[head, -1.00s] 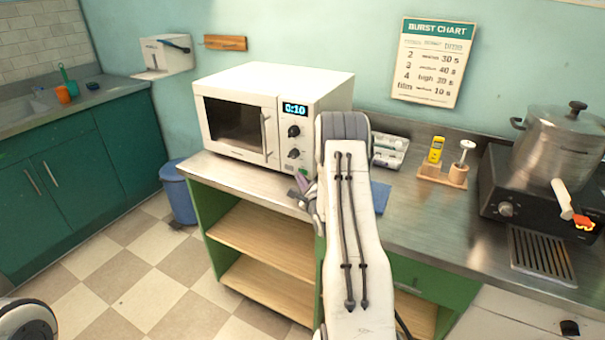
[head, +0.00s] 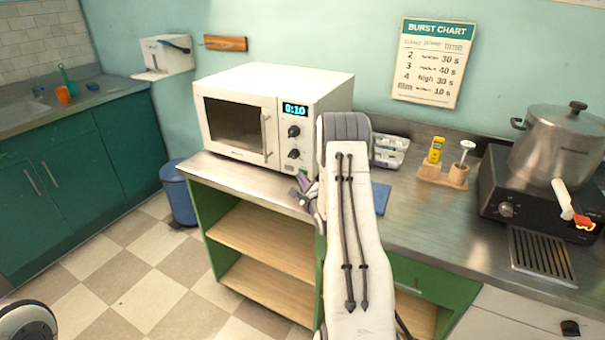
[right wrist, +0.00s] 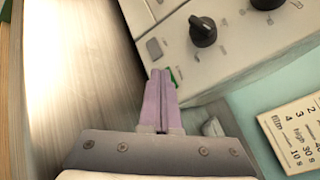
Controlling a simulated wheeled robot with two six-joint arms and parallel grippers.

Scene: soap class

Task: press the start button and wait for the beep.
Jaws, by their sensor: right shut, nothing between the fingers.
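The white microwave (head: 240,78) stands on the counter with its door closed and its display (head: 295,109) reading 0:10. Its control panel has two black knobs, and the lower knob (right wrist: 203,31) shows in the right wrist view with a grey button (right wrist: 154,48) below it. A green button (right wrist: 174,77) lies at the tips of my right gripper (right wrist: 160,75), partly hidden by the fingers. The fingers are shut and empty, at or very near the button; contact is not certain. In the head view my right gripper (head: 304,182) is mostly hidden by my arm. My left gripper is out of view.
A wall chart (head: 434,62) hangs behind the counter. To the right are a wooden holder (head: 443,175) with a yellow timer, and a steel pot (head: 560,145) on a black stove with a glowing spot. A blue bin (head: 179,195) stands on the floor at left.

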